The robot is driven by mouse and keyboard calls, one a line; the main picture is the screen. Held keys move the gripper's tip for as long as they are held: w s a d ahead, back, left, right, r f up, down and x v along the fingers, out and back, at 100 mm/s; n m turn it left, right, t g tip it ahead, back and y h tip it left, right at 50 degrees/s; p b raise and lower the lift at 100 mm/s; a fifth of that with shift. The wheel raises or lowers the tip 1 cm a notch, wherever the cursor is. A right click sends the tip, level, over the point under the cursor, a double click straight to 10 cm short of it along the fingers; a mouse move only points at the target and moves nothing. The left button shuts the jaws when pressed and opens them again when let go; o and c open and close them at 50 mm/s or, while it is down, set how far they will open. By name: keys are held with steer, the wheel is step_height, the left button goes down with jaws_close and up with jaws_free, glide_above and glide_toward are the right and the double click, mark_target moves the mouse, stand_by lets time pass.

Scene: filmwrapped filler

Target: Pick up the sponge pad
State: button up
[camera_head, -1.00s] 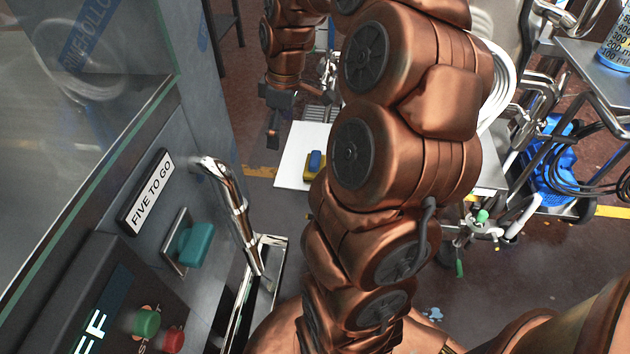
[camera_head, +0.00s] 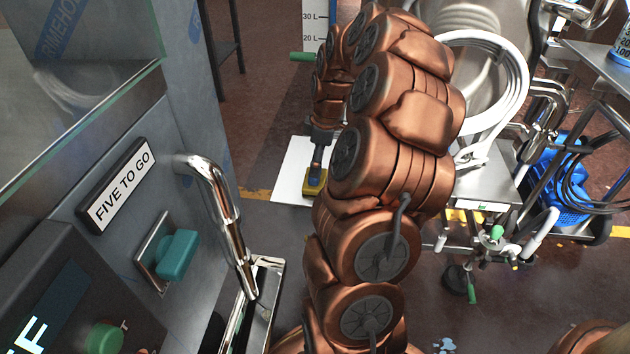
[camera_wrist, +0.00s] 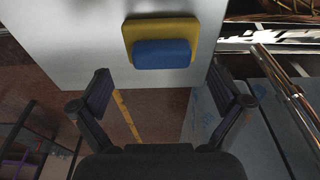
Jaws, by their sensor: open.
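The sponge pad (camera_head: 314,181) is a yellow base with a blue block on top. It lies on a white surface (camera_head: 288,173) in the head view. In the wrist view the sponge pad (camera_wrist: 161,43) lies near the top centre, on the white surface (camera_wrist: 75,35), close to its edge. My gripper (camera_wrist: 164,90) is open, its two dark fingers wide apart with nothing between them. The pad is beyond the fingertips in that view. In the head view my gripper (camera_head: 317,163) is just above the pad and partly covers it; contact cannot be told.
A grey machine with a "FIVE TO GO" label (camera_head: 118,185) and a chrome handle (camera_head: 222,205) stands at the left. A metal cart (camera_head: 485,185) with white hose stands at the right, by a blue basket (camera_head: 560,190). A chrome rail (camera_wrist: 285,95) shows in the wrist view.

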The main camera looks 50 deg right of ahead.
steer(key=f, duration=0.2)
steer(key=f+b, duration=0.1)
steer(key=f, duration=0.1)
steer(key=shift+w+a, duration=0.2)
steer(key=shift+r, duration=0.1)
steer(key=c, duration=1.3)
steer(key=shift+r, duration=0.1)
steer(key=shift+s+a+r+p, duration=0.1)
steer(key=shift+r+p, duration=0.65)
steer(key=shift+r, duration=1)
steer(key=s+a+r+p, duration=0.1)
steer(key=s+a+p, duration=0.1)
steer(key=s+a, duration=0.7)
steer(key=s, duration=0.3)
steer(key=shift+s+a+r, duration=0.15)
steer(key=shift+s+a, duration=0.1)
steer(key=shift+a, duration=0.05)
